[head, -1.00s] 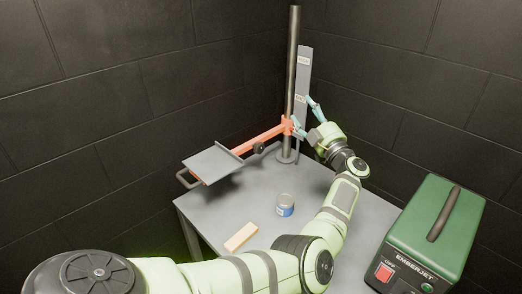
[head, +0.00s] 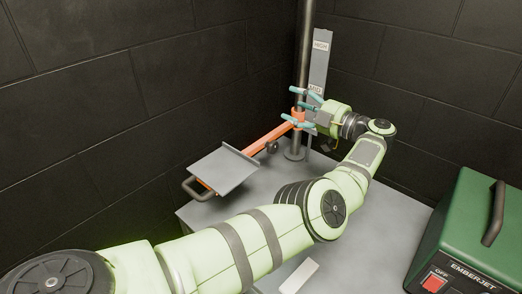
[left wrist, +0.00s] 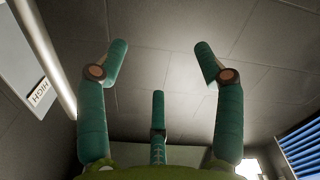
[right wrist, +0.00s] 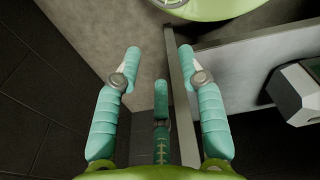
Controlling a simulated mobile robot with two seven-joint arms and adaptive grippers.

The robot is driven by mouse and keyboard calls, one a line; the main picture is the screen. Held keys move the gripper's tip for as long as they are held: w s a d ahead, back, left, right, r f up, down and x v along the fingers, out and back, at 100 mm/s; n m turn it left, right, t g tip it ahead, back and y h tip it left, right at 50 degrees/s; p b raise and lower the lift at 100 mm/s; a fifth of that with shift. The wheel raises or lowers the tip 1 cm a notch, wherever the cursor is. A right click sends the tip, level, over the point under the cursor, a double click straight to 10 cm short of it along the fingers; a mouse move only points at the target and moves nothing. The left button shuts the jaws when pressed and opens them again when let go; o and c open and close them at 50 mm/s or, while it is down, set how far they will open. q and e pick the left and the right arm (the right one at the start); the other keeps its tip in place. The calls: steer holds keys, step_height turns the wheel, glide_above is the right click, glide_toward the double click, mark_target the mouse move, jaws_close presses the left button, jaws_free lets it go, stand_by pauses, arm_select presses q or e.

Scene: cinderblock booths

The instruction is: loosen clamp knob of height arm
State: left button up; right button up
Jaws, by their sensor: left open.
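The orange height arm (head: 265,138) reaches left from an orange clamp on a dark upright post (head: 305,45) and carries a grey tray (head: 226,169). A black round knob (head: 272,147) sits on the arm, left of the post. My left gripper (head: 294,106) is open at the clamp, its teal fingers pointing left across the post and partly covering the clamp. In the left wrist view my left gripper (left wrist: 161,46) has nothing between its fingers. My right gripper (right wrist: 164,62) is open and empty in the right wrist view.
A grey scale plate (head: 320,70) with HIGH and MID labels stands behind the post. A green Emberjet box (head: 465,225) with a red OFF switch is at the right. Black block walls close the back.

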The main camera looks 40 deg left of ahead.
arm_select(q)
steer(key=b, duration=1.6)
glide_toward(275, 149)
steer(key=a, duration=0.5)
steer(key=a+p, duration=0.1)
steer(key=a, duration=0.1)
steer(key=a+p, duration=0.1)
steer(key=a, duration=0.1)
steer(key=shift+w+a+r, duration=0.2)
steer(key=shift+w+r, duration=0.1)
steer(key=shift+a, duration=0.35)
steer(key=shift+c, duration=0.4)
steer(key=shift+f, duration=0.1)
steer(key=c, duration=1.1)
